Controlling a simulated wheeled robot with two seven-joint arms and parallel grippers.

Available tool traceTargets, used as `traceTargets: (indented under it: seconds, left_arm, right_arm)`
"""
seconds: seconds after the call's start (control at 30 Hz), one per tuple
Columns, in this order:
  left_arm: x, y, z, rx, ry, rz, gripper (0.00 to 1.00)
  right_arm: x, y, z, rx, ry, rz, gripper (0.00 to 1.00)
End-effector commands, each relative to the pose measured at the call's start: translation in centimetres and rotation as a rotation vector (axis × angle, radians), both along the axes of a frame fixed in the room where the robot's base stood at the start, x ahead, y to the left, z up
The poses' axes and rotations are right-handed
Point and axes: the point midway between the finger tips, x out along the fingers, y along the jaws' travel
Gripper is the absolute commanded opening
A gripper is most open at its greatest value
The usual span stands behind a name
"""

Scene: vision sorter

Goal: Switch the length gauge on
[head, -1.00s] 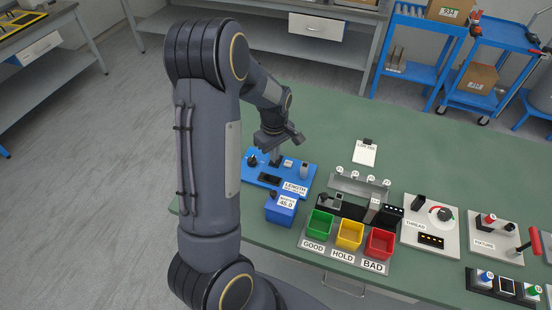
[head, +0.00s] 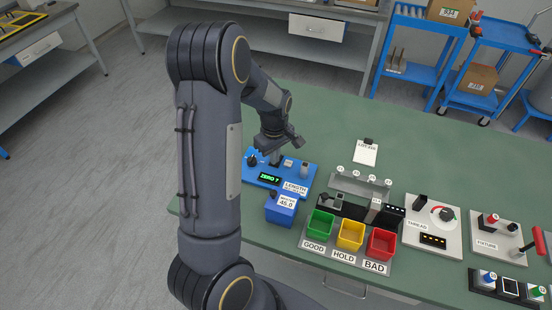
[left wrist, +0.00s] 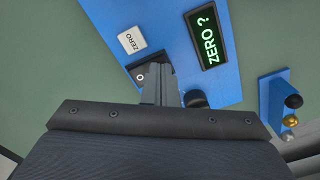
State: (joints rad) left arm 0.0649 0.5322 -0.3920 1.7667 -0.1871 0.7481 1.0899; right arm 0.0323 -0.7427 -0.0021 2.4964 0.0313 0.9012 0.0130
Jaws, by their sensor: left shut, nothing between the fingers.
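The length gauge (head: 250,173) is a blue plate at the left end of the green bench, and it also fills the top of the left wrist view (left wrist: 168,38). Its display (head: 268,179) is lit green and reads "ZERO ?", which is clear in the left wrist view (left wrist: 208,35). A white "ZERO" label (left wrist: 131,39) sits beside the fingers. My left gripper (head: 276,160) is shut and empty, with its fingertips (left wrist: 155,73) over a dark patch of the plate. The fingers partly hide that spot; I cannot tell whether they touch it. My right gripper is out of view.
A blue master block (head: 281,213) marked 45.0 stands in front of the gauge. Green (head: 320,222), yellow (head: 350,234) and red (head: 382,243) bins stand to the right. A thread station (head: 415,240) lies farther right. The bench behind the gauge is clear.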

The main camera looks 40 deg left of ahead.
Motion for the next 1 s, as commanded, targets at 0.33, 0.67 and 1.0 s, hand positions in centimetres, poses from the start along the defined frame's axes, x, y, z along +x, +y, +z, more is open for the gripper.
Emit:
traceTargets:
  seconds: [0.33,0.67,1.0]
  left_arm:
    - [0.0,0.0,2.1,0.001,-0.001,0.0,0.0]
    - [0.0,0.0,4.7,0.0,0.0,0.0,0.0]
    - [0.0,0.0,7.1,0.0,0.0,0.0,0.0]
  right_arm:
    - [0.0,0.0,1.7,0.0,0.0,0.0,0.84]
    - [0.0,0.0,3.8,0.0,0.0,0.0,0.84]
    - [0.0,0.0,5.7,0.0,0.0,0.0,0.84]
